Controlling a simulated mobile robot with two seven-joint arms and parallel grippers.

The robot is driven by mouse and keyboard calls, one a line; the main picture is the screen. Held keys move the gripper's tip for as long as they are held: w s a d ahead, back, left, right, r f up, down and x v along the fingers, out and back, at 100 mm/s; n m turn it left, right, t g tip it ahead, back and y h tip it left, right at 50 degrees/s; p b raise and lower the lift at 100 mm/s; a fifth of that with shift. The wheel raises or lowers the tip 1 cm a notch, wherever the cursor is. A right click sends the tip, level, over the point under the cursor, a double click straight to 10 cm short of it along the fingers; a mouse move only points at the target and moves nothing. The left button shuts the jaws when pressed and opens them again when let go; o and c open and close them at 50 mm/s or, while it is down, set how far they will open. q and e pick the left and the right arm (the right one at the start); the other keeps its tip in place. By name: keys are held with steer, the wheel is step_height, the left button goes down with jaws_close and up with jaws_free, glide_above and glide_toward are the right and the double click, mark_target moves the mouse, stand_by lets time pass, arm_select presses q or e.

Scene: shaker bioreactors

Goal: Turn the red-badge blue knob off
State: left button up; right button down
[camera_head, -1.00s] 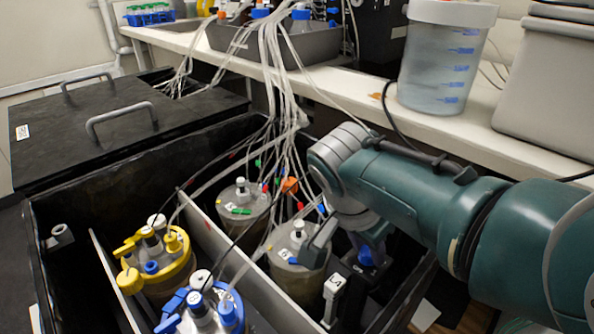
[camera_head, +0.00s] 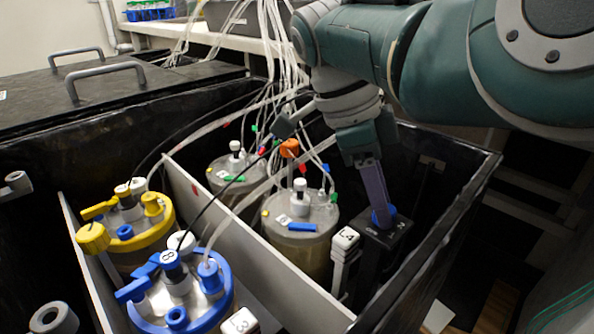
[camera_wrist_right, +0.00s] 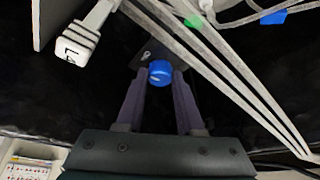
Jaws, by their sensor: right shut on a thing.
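The blue knob (camera_head: 382,217) sits on top of a small black box (camera_head: 390,240) at the right end of the black tank. In the right wrist view the knob (camera_wrist_right: 160,73) has a white line on its face and lies between the two finger tips. My right gripper (camera_head: 376,205) points down from above and is shut on the knob. In the wrist view the gripper (camera_wrist_right: 160,82) has one finger on each side of it. I cannot make out a red badge; the fingers partly hide the knob in the head view. My left gripper is not in view.
Vessels with grey (camera_head: 300,212), yellow (camera_head: 128,220) and blue (camera_head: 185,300) tops stand left of the box. A white-topped post (camera_head: 345,238) stands close beside it. White tubes (camera_head: 283,60) hang behind. The tank's right rim (camera_head: 470,200) is near.

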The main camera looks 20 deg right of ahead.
steer(key=shift+d+m+g+b, duration=0.1)
steer(key=shift+m+g+b, duration=0.2)
steer(key=shift+m+b, duration=0.6)
steer(key=c, duration=0.5)
jaws_free()
